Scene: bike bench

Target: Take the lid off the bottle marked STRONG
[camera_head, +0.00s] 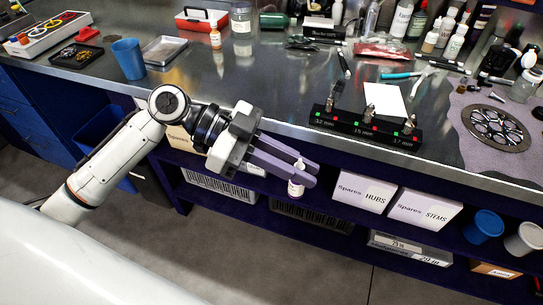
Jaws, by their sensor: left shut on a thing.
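My left gripper (307,175) reaches in from the left and hangs in front of the bench's front edge, above the floor. It is shut on a small white bottle (296,188), whose narrow top pokes up above the fingers. The bottle looks roughly upright, and its label is too small to read. I cannot tell which bottle is marked STRONG. My right gripper is not in view.
The steel bench top (255,85) is clear in its left middle. A blue cup (128,58), a metal tray (164,50) and a black socket rack (365,127) stand on it. Several bottles crowd the back right. Below, the shelf holds white Spares boxes (424,209) and a blue cup (484,226).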

